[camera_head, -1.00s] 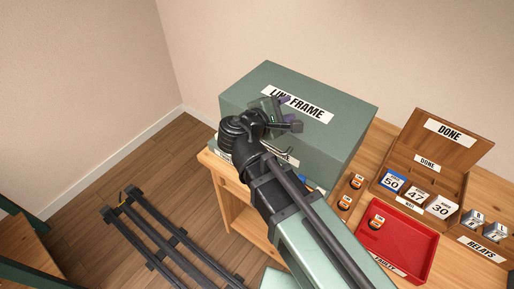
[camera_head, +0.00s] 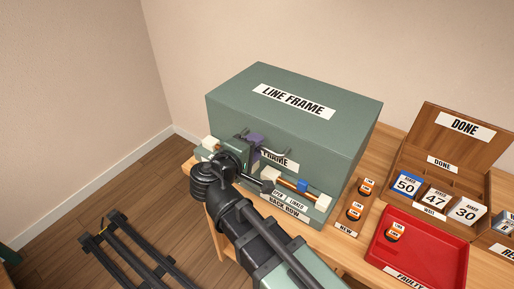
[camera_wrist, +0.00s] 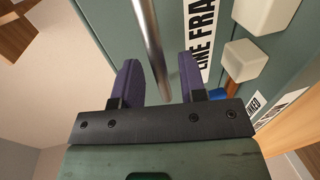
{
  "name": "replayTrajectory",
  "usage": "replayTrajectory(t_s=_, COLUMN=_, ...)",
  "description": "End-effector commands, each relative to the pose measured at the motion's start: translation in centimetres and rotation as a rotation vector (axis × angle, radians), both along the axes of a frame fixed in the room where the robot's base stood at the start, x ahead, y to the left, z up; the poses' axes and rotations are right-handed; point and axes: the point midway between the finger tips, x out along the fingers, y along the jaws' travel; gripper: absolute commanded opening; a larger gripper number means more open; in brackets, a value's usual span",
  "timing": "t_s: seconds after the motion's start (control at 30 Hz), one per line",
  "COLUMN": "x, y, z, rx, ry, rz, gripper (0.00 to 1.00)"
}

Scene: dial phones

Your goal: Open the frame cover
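The frame cover is the green box front and top marked LINE FRAME (camera_head: 335,125), standing shut on the wooden bench. A metal bar handle (camera_wrist: 152,45) runs down between my two purple-padded fingers in the wrist view. My gripper (camera_head: 252,145) is at the front face of the box, partly over its label. It is open, and the wrist view (camera_wrist: 160,85) shows gaps on both sides of the bar. Contact with the bar is not clear. My wrist hides the left part of the front.
To the right are orange-topped relays (camera_head: 355,211), a red FAULTY tray (camera_head: 423,250) and the open wooden DONE box (camera_head: 450,150). Floor at left has dark rails (camera_head: 135,245).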

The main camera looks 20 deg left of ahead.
Motion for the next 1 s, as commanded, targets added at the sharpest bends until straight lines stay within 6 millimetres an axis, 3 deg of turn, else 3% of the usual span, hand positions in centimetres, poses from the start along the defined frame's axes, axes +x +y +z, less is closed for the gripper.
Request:
replayTrajectory(t_s=0.1, x=1.1, y=-0.3, z=-0.3, rx=-0.001, ry=0.0, rz=0.0, gripper=0.39)
replayTrajectory(t_s=0.37, x=1.3, y=-0.4, z=-0.2, rx=-0.001, ry=0.0, rz=0.0, gripper=0.37)
replayTrajectory(t_s=0.6, x=1.2, y=-0.4, z=-0.2, rx=-0.001, ry=0.0, rz=0.0, gripper=0.0)
replayTrajectory(t_s=1.0, x=1.7, y=-0.8, z=0.5, rx=0.002, ry=0.013, rz=-0.009, gripper=0.0)
